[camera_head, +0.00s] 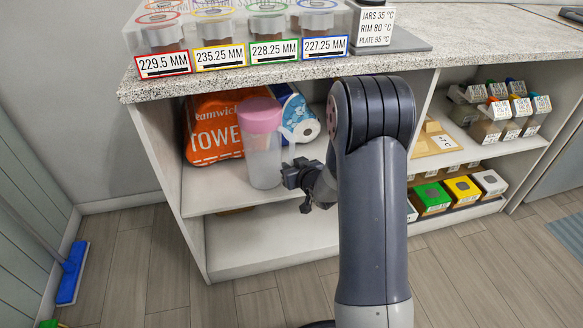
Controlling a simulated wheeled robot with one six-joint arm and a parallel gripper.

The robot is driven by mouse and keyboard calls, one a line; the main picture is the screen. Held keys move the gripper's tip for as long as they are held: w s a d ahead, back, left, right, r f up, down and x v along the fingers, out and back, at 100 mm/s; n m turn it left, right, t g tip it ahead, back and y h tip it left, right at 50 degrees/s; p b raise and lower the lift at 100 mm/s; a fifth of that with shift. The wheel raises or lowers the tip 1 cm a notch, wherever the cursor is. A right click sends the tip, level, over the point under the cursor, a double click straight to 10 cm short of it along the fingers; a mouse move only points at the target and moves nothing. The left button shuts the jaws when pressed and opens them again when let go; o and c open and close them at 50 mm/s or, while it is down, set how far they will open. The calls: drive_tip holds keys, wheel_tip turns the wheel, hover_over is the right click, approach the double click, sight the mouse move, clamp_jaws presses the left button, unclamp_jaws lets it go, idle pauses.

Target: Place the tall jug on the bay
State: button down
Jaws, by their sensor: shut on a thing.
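The tall jug (264,165) is clear with a pink lid and stands upright. It is at the left bay (215,195) under the counter, in front of the towel packs. I cannot tell whether its base rests on the shelf board or hangs just above it. My gripper (290,178) comes in from the right and is shut on the jug at its right side, low on the body. My arm hides the right part of the bay and part of the gripper.
An orange towel pack (213,130) and a blue-and-white paper roll pack (297,118) stand behind the jug. The counter (290,71) overhangs the bay, with labelled jars on top. Bins and boxes fill the right bay.

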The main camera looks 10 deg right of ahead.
drive_tip(key=shift+f, duration=0.1)
drive_tip(key=c, duration=1.4)
unclamp_jaws()
drive_tip(key=shift+o, duration=0.2)
drive_tip(key=shift+s+r, duration=0.15)
drive_tip(key=shift+r, duration=0.1)
drive_tip(key=p+v, duration=0.2)
drive_tip(key=v, duration=0.9)
drive_tip(key=shift+s+p, duration=0.3)
drive_tip(key=shift+p, duration=0.1)
drive_tip(key=shift+r, duration=0.15)
